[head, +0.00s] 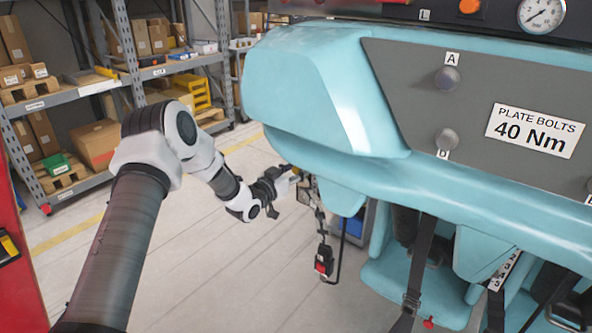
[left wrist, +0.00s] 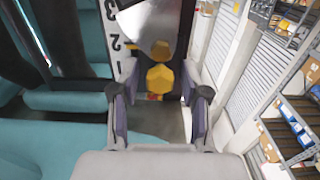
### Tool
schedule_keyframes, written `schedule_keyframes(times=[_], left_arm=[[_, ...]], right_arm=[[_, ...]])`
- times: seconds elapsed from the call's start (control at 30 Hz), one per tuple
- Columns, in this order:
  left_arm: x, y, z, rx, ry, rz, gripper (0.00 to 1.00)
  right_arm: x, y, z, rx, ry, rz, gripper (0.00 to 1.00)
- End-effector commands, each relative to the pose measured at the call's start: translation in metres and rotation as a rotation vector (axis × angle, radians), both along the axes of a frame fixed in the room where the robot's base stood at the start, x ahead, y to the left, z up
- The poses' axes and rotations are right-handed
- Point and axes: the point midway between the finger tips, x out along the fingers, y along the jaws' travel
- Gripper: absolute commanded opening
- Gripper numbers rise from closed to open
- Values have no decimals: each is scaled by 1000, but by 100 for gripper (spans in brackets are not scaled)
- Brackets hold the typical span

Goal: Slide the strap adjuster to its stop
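In the left wrist view, a yellow six-sided piece (left wrist: 160,78) sits below a pale grey rounded part (left wrist: 150,22) on a dark strap; this looks like the strap adjuster. A white scale strip (left wrist: 117,45) with black numbers 1, 2 and 3 runs along its left side. My left gripper (left wrist: 159,105) is open; its fingers stand apart on either side below the yellow piece, with no clear contact. In the head view my left gripper (head: 284,178) is at the hanging strap beside the teal car, and the adjuster is mostly hidden. My right gripper is not in view.
A red and black buckle (head: 323,262) hangs below my left gripper. The teal car body (head: 300,85) overhangs close on the right, with a seat (head: 385,285) beneath it. Shelves (head: 90,85) with boxes stand at the back left. The floor (head: 200,270) between is clear.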

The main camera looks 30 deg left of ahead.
Motion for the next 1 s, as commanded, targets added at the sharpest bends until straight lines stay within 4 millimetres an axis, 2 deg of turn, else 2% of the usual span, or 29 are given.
schedule_keyframes(times=[0.07,0.23,0.5,0.83,0.87,1.0], left_arm=[[0,0,0,0,0,1,0],[0,0,-9,0,1,1,0],[-1,0,-60,0,4,0,0],[0,0,-58,0,2,1,0],[0,0,-58,0,1,1,53],[0,0,-58,0,1,1,53]], right_arm=[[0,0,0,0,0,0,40],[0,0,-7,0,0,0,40],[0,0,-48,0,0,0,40],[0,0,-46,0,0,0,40],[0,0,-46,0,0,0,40],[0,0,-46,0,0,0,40]])
